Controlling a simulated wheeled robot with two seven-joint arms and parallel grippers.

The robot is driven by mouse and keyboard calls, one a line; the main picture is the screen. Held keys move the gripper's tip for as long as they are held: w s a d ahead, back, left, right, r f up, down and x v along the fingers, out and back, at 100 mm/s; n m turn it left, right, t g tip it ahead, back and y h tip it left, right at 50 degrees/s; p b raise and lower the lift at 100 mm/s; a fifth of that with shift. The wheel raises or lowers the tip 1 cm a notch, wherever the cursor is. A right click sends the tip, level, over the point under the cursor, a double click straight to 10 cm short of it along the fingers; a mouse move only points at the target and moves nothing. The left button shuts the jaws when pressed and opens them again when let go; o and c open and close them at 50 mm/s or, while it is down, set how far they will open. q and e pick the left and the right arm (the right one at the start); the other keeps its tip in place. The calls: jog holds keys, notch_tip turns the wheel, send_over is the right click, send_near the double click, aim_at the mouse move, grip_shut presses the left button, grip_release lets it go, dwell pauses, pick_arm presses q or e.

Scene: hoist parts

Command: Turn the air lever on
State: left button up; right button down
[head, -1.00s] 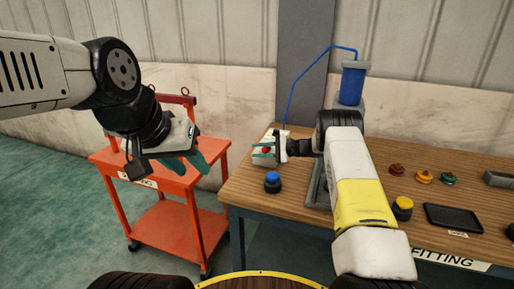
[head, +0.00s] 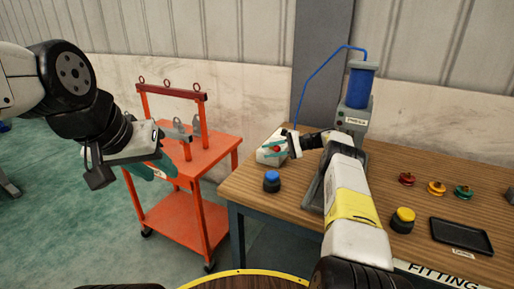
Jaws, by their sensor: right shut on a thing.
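The air lever (head: 282,153) is a small red part on a pale box (head: 265,157) at the back left of the wooden bench. A blue hose rises from behind this box to the blue cylinder of the press. My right gripper (head: 275,150) reaches to the box from the right, its teal fingers shut on the red lever. The fingers hide part of the lever, so its exact angle is hard to tell. My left gripper (head: 150,168) hangs in front of the orange cart, its teal fingers apart and empty.
The press (head: 360,95) stands behind my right arm. A blue-topped button (head: 271,181) and a yellow-topped button (head: 402,220) stand on the bench (head: 300,205). Small coloured parts and a black tray (head: 460,236) lie at right. An orange cart (head: 200,160) with hooks stands left.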

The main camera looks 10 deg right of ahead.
dwell(0.3)
jog(key=c, duration=1.1)
grip_release()
jog(key=shift+a, duration=0.1)
